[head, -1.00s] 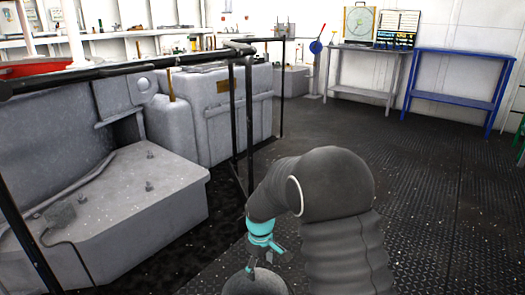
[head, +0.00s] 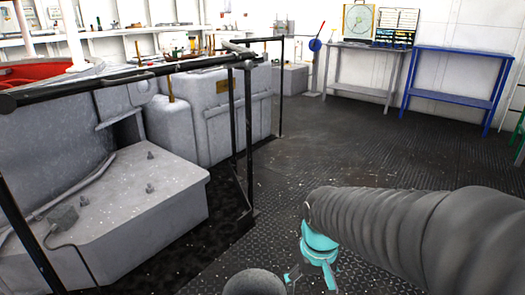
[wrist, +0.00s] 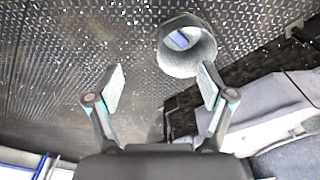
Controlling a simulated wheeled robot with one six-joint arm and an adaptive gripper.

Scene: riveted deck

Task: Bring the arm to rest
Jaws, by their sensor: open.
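My gripper (head: 311,276) is at the bottom of the head view, below my grey, ribbed arm, with its teal body pointing down toward the deck. In the wrist view my gripper (wrist: 161,84) shows two dark fingers with pale pads spread wide apart. Nothing is between the fingers. The gripper is clear of the railing and the machinery in the head view.
A black railing (head: 140,72) runs along the left, in front of grey machinery (head: 130,215). A grey table (head: 362,68) and a blue table (head: 458,75) stand at the back wall. The riveted deck (head: 345,155) between is open.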

